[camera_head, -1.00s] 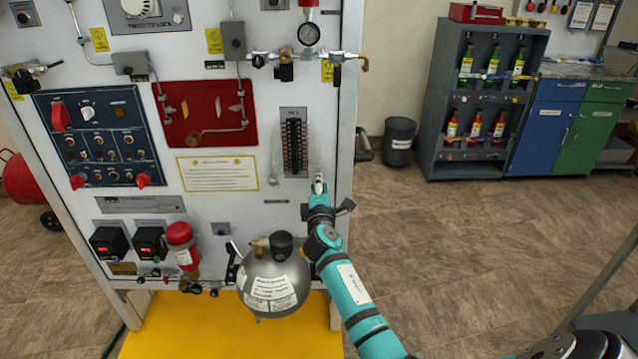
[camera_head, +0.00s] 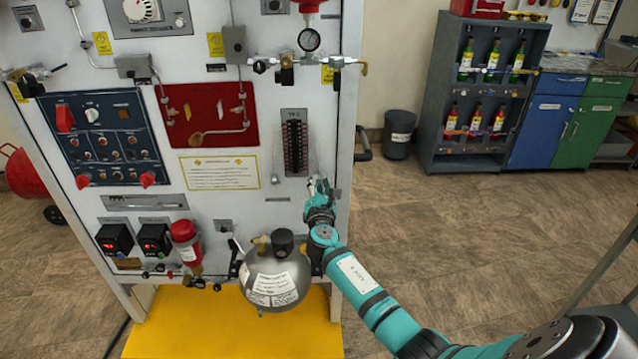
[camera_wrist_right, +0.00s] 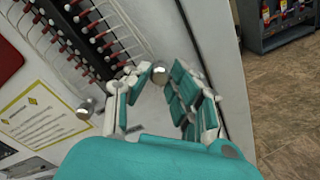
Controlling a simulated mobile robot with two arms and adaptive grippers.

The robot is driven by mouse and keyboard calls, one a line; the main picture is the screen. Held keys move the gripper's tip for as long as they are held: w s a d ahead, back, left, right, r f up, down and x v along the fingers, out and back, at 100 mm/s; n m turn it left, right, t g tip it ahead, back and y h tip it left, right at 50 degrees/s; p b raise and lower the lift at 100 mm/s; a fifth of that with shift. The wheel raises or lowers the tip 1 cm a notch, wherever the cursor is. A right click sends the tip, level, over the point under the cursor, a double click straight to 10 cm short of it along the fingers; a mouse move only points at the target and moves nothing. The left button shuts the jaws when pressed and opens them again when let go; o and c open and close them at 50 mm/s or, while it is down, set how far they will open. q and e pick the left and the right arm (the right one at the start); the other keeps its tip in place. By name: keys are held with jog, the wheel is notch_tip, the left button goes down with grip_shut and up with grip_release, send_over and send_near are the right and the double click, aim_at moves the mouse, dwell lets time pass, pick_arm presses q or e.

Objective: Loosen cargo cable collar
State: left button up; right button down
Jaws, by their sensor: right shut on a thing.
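A dark strip (camera_head: 295,147) with rows of red-tipped cables is mounted on the white panel; it also shows in the wrist view (camera_wrist_right: 92,30). My right gripper (camera_head: 319,184) is at the panel, just below and right of this strip. In the wrist view, my right gripper (camera_wrist_right: 160,76) has its fingers closed around a round silver knob (camera_wrist_right: 159,73), between the fingertips. I cannot tell whether this knob is the cable collar. A second silver knob (camera_wrist_right: 84,107) sits apart to the left, at the strip's other side. My left gripper is out of view.
A grey tank (camera_head: 276,277) stands below, close to my right forearm. A bin (camera_head: 399,134) and bottle rack (camera_head: 484,90) stand behind. Floor to the right is open.

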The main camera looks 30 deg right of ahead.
jog(key=shift+f, duration=0.1)
dwell(0.4)
jog(key=c, duration=1.2)
grip_release()
jog(key=shift+s, duration=0.1)
jog(key=v, duration=1.2)
jog(key=s+a+f+m+g+y, duration=0.2)
jog(key=s+f, duration=0.3)
jog(key=f, duration=0.7)
jog(key=s+a+f+m+g+y, duration=0.2)
jog(key=s+f+g, duration=0.15)
jog(key=f, duration=0.85)
jog(key=s+a+f+m+g+y, duration=0.2)
jog(key=s+f, duration=0.3)
jog(key=f, duration=0.7)
jog(key=s+a+f+m+g+y, duration=0.1)
jog(key=s+f+m, duration=0.3)
jog(key=s, duration=0.8)
jog(key=s+a+f+m+g+y, duration=0.1)
jog(key=s+a+f+m+g, duration=0.2)
jog(key=s+f, duration=0.5)
jog(key=s+a+f+m+g+y, duration=0.1)
jog(key=s+f+m, duration=0.4)
jog(key=s, duration=1.1)
jog(key=shift+s+a+f+g, duration=0.3)
jog(key=shift+a+f+g, duration=0.35)
jog(key=shift+a+g, duration=0.25)
